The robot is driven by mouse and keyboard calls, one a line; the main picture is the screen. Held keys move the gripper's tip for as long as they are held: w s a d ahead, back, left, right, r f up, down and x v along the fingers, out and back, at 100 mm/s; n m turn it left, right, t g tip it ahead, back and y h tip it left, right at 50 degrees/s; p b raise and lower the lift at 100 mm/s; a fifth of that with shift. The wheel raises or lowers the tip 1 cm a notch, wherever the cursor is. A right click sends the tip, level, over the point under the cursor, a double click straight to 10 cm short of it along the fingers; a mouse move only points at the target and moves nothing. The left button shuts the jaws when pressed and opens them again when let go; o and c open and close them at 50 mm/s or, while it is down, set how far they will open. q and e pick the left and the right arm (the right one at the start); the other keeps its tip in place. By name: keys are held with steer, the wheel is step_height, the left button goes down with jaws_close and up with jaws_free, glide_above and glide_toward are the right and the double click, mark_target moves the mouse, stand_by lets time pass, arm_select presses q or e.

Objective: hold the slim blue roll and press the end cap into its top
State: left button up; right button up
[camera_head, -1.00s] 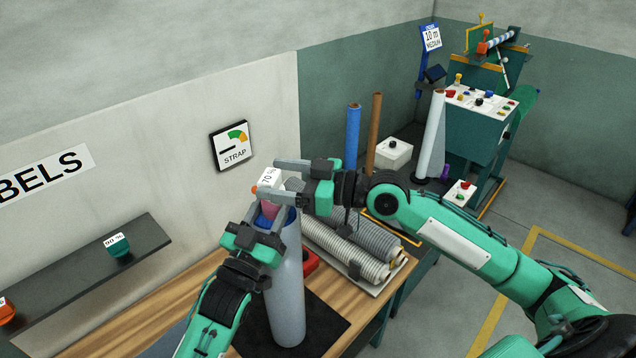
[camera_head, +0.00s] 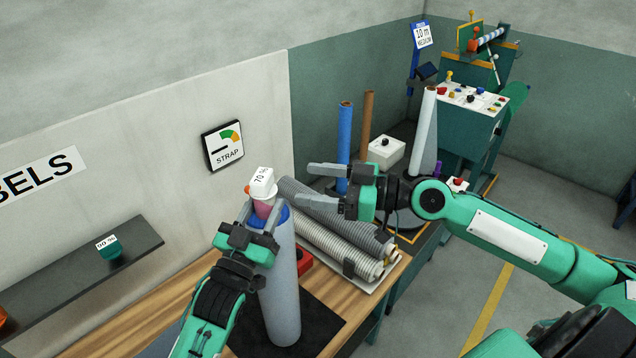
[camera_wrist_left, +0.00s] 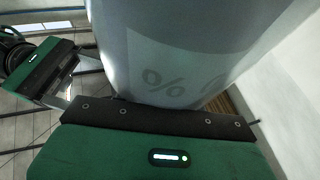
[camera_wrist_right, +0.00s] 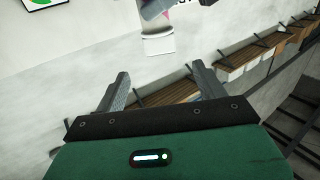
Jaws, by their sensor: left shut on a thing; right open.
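A tall pale blue-grey roll (camera_head: 281,290) with a bright blue top rim (camera_head: 286,214) stands upright on a dark mat. The end cap has a pink part (camera_head: 263,209) and a white part (camera_head: 262,183) marked 70 %. It shows at the roll's top; whether it is seated is hidden by the fingers. My left gripper (camera_head: 262,206) is shut with its fingers beside the pink part. The cap's white part also shows in the right wrist view (camera_wrist_right: 158,44). In the left wrist view a pale cylinder (camera_wrist_left: 165,50) fills the middle. My right gripper (camera_head: 325,186) is open and empty, right of the cap.
Corrugated grey rolls (camera_head: 335,240) lie on a tray behind the standing roll, beside a red block (camera_head: 304,262). A slim blue roll (camera_head: 344,145), a brown tube (camera_head: 367,125) and a white roll (camera_head: 424,130) stand farther back.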

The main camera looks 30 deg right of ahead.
arm_select(q)
steer(key=o, duration=1.4)
steer(key=shift+s+a+f, duration=0.2)
steer(key=shift+a, duration=0.05)
steer(key=v, duration=0.8)
steer(key=shift+a+f, duration=0.2)
steer(key=shift+a, duration=0.2)
steer(key=w+a+f+n+y, duration=0.1)
steer(key=w+a+f+y, duration=0.1)
steer(key=w+a+f, duration=0.2)
steer(key=w+a+f+n+t+y, duration=0.1)
steer(key=w+a+f+n+y, duration=0.1)
steer(key=w+a+f, duration=0.3)
steer(key=w+a+f+n+y, duration=0.1)
steer(key=w+a+f+y, duration=0.3)
steer(key=a+f, duration=0.3)
steer(key=shift+w+a+t, duration=0.3)
steer(key=shift+w+t, duration=0.05)
steer(key=shift+t, duration=0.05)
